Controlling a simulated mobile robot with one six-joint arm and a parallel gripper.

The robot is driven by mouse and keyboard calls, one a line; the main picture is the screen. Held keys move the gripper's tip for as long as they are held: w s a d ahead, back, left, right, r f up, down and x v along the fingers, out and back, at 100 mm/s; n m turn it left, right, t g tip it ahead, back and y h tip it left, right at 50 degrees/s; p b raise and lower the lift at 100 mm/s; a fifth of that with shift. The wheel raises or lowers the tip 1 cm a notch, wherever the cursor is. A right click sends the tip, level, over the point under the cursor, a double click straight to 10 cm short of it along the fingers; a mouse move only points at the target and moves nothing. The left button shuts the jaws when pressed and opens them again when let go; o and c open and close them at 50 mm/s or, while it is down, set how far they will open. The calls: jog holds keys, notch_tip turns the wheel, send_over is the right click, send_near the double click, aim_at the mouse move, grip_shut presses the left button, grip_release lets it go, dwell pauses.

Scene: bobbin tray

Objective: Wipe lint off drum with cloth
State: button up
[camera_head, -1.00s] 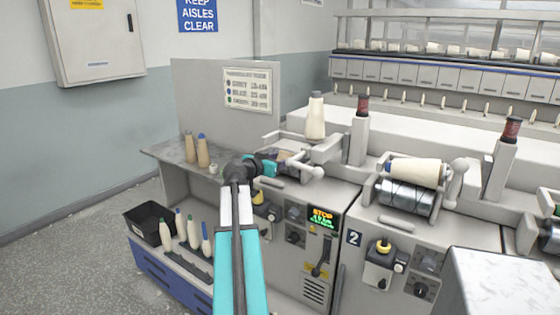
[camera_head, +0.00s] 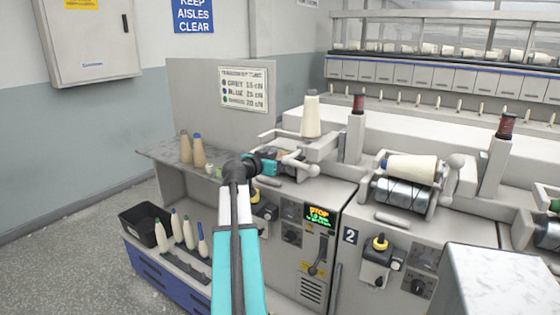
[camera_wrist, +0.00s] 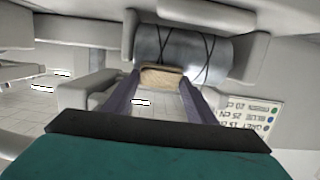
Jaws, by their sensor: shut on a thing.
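The drum (camera_wrist: 205,58) is a grey metal cylinder with thin dark grooves, spanning the upper middle of the wrist view. My gripper (camera_wrist: 159,74) is shut on a folded tan cloth (camera_wrist: 160,80). The cloth overlaps the drum's lower left part in the picture; whether it touches cannot be told. No lint can be made out on the visible drum surface. In the head view my gripper (camera_head: 287,162) reaches into the left winding unit, and my arm and gripper hide the drum and cloth there.
A cream cone (camera_head: 311,115) stands just behind the left unit. Cradle arms (camera_head: 300,172) are close around my gripper. Unit 2 on the right carries a yarn package (camera_head: 413,168) over its own drum (camera_head: 403,193).

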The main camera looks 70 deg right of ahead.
jog(key=shift+w+d+b, duration=0.15)
jog(key=shift+w+b, duration=0.2)
jog(key=shift+w, duration=0.35)
jog(key=shift+w, duration=0.1)
jog(key=shift+w+d+b, duration=0.25)
jog(key=shift+w+b, duration=0.45)
jog(key=shift+w, duration=0.1)
jog(key=shift+w+f, duration=0.1)
jog(key=shift+w+d+b, duration=0.25)
jog(key=shift+w+b, duration=0.45)
jog(key=shift+w, duration=0.05)
jog(key=shift+w, duration=0.1)
jog(key=shift+w+d+b, duration=0.2)
jog(key=shift+w+b, duration=0.4)
jog(key=shift+w, duration=0.2)
jog(key=shift+a+r, duration=0.15)
jog(key=shift+r, duration=0.05)
